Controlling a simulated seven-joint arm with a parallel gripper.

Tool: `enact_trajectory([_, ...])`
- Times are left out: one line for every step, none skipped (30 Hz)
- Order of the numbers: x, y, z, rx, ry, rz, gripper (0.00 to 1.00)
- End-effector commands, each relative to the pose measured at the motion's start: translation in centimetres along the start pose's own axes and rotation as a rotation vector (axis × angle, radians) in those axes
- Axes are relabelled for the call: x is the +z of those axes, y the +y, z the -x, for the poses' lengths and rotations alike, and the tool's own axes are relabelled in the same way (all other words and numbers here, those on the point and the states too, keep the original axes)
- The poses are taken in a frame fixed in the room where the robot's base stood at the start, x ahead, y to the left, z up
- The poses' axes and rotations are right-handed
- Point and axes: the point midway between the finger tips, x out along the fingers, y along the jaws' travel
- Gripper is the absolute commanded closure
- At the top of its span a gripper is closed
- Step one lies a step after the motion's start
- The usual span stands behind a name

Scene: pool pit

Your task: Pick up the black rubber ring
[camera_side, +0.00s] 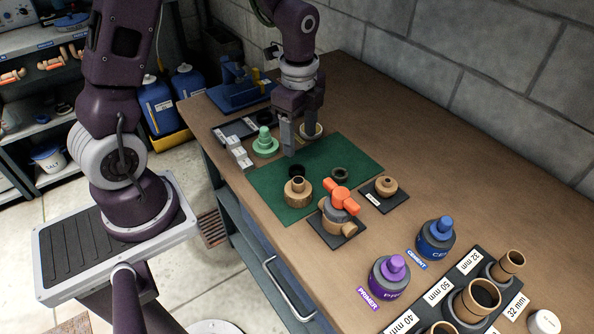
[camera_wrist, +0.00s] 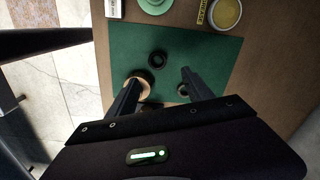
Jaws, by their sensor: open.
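The black rubber ring (camera_side: 297,170) lies flat on the green mat (camera_side: 270,183), just behind a tan fitting, in the side view. A second dark ring (camera_side: 340,174) lies to its right. In the wrist view a black ring (camera_wrist: 157,59) lies on the mat, just beyond the fingertips and between their lines. My gripper (camera_side: 300,143) is above the mat's back part, pointing down, open and empty. In the wrist view my gripper (camera_wrist: 161,76) has its two fingers spread apart. The fingers partly hide the tan pieces below them.
The tan fitting (camera_side: 298,191) and an orange-handled valve (camera_side: 341,201) stand close in front of the rings. A green stepped piece (camera_side: 264,146) and a round tin (camera_side: 312,131) are near the mat's back edge. The mat's left part is clear.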

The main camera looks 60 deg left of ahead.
Motion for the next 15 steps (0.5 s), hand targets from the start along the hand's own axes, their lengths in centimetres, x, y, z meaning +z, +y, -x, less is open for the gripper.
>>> enact_trajectory([0.1,-0.2,-1.2,0.019,0.001,-0.037,0.40])
enact_trajectory([0.1,-0.3,-1.6,0.025,0.002,-0.055,0.40])
enact_trajectory([0.1,-0.3,-2.1,0.029,0.003,-0.070,0.40])
enact_trajectory([0.1,-0.4,-2.5,0.031,0.004,-0.076,0.40])
enact_trajectory([0.1,-0.3,-2.9,0.033,0.004,-0.080,0.40])
enact_trajectory([0.1,-0.3,-3.4,0.033,0.004,-0.081,0.40])
enact_trajectory([0.1,-0.2,-3.8,0.034,0.003,-0.080,0.40])
enact_trajectory([0.2,-0.1,-4.2,0.034,0.004,-0.080,0.40])
enact_trajectory([0.3,0.0,-4.9,0.034,0.003,-0.079,0.40])
enact_trajectory([0.4,0.2,-5.4,0.036,0.003,-0.077,0.40])
enact_trajectory([0.5,0.3,-6.0,0.035,0.003,-0.076,0.40])
enact_trajectory([0.6,0.4,-6.8,0.036,0.003,-0.076,0.40])
enact_trajectory([0.7,0.5,-7.4,0.035,0.003,-0.077,0.40])
enact_trajectory([0.6,0.5,-7.9,0.036,0.003,-0.078,0.40])
enact_trajectory([0.6,0.5,-8.4,0.033,0.003,-0.078,0.40])
